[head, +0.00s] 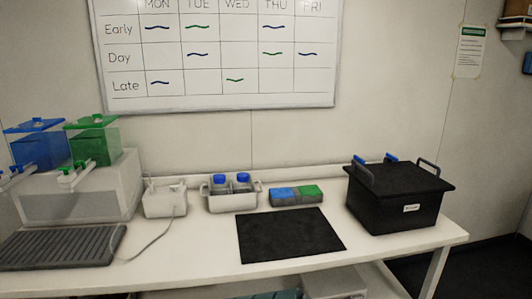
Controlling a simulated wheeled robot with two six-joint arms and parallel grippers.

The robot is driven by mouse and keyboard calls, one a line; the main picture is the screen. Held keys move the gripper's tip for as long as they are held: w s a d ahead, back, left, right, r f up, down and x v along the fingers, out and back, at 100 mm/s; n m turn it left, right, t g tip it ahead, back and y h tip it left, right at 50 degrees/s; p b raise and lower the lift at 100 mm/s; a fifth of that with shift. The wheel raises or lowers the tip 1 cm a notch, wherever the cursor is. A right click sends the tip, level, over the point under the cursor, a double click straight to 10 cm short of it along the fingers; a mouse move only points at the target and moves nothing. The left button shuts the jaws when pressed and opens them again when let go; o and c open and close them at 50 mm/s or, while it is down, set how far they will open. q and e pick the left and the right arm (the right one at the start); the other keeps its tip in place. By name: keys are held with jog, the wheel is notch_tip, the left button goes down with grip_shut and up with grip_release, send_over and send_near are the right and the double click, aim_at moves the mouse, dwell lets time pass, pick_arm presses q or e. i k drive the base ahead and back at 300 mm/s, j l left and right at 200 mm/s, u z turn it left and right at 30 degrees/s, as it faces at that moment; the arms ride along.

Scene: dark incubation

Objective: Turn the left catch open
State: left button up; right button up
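A black lidded box (395,212) stands on the right part of the bench, with its lid on. Two small blue pieces, which look like its catches, sit at the lid's back edge. The left catch (359,159) is beside the left grey handle (363,173), and the right catch (391,158) is further right. They are too small to tell whether they are turned open or closed. A second grey handle (428,168) is at the lid's right end. Neither of my grippers is in view.
A black mat (290,235) lies bare left of the box. Behind it are a blue and green block (297,195) and a white caddy (231,203) with two blue-capped bottles. Dispensers with blue and green tanks (95,140) stand at the left. The bench's right end (445,235) is clear.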

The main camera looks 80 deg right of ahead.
aim_at(360, 161)
jog(key=z, duration=2.1)
